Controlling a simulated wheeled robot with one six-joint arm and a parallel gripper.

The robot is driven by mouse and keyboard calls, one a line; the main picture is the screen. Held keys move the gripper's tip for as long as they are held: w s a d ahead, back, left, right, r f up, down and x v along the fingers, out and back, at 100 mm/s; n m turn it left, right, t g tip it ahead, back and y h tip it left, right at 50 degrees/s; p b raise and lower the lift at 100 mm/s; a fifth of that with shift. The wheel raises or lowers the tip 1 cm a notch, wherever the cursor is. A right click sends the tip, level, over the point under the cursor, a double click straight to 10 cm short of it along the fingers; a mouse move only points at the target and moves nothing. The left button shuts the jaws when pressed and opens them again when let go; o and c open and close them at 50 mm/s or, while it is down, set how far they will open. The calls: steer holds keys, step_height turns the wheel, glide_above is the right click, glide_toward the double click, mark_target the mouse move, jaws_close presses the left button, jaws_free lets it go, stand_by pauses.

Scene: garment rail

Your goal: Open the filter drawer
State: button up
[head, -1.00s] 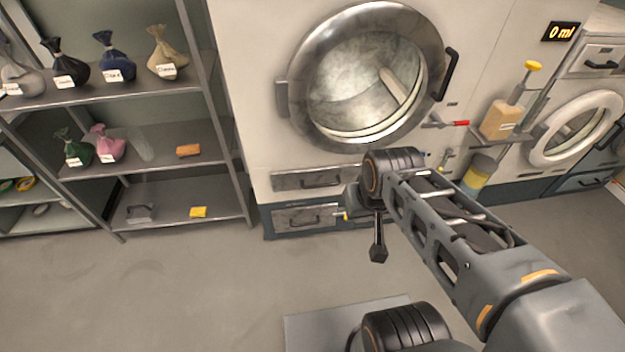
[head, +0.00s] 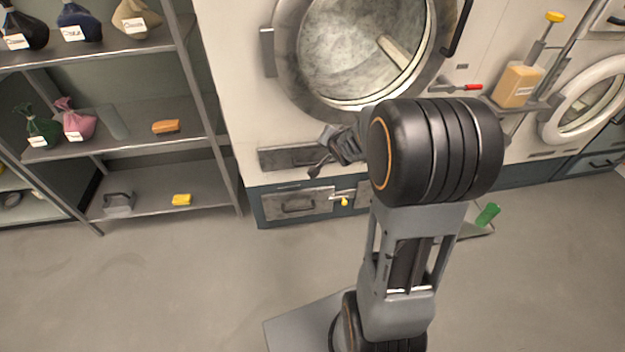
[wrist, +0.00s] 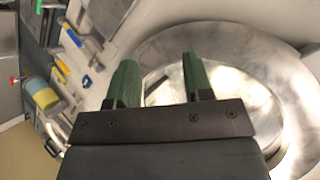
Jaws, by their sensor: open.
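The large machine's front has two drawer fronts below its round door. A grey upper drawer (head: 290,157) sits under the door, and a metal lower drawer (head: 297,204) with a bar handle sits in the dark base. Both look closed; I cannot tell which is the filter drawer. My gripper (wrist: 160,80) is open and empty, its two green fingers apart in front of the round door in the wrist view. In the head view my arm hides most of the gripper and the area right of the drawers. Neither drawer is clearly visible in the wrist view.
The round glass door (head: 365,50) looks closed. A small yellow-tipped valve (head: 344,200) juts out right of the lower drawer. A shelf rack (head: 160,190) stands left. A bottle (head: 517,85) and a red-handled lever (head: 470,87) are right. Floor before the drawers is clear.

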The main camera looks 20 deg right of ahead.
steer(key=w+d+f+m+t+y+b, duration=0.1)
steer(key=w+d+f+m+b, duration=0.1)
steer(key=f, duration=0.4)
steer(key=w+d+f+m+t+y+b, duration=0.1)
steer(key=w+f+b, duration=0.15)
steer(key=f, duration=0.45)
steer(key=m+t+y+b, duration=0.3)
steer(key=m+b, duration=0.1)
steer(key=b, duration=0.2)
glide_toward(314, 163)
steer(key=b+x, duration=0.1)
steer(key=x, duration=0.4)
steer(key=b+x, duration=0.2)
steer(key=x, duration=0.4)
steer(key=shift+d+f, duration=0.2)
steer(key=shift+c, duration=0.2)
steer(key=shift+s, duration=0.1)
jaws_close()
